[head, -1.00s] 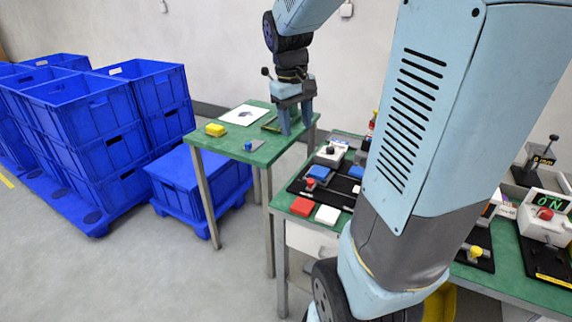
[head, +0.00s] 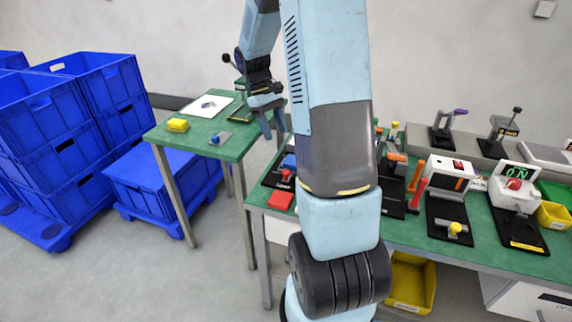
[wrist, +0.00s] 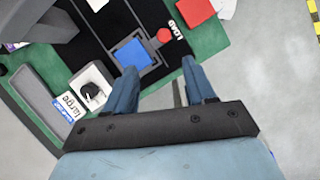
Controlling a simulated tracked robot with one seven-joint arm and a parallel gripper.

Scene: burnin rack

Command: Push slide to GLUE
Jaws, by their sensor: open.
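In the wrist view a blue block (wrist: 133,54) sits on a black plate (wrist: 93,20), with a red knob (wrist: 164,35) beside it. The plate's white label, by the knob, appears to read LOAD; I see no GLUE label. My gripper (wrist: 160,82) is open and empty. Its fingertips are on the near side of the block and knob in the picture; I cannot tell whether they touch anything. In the head view my gripper (head: 270,125) hangs near the gap between two green tables.
A white box with a black dial (wrist: 92,90) stands close left of my gripper. Several stations stand farther right.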

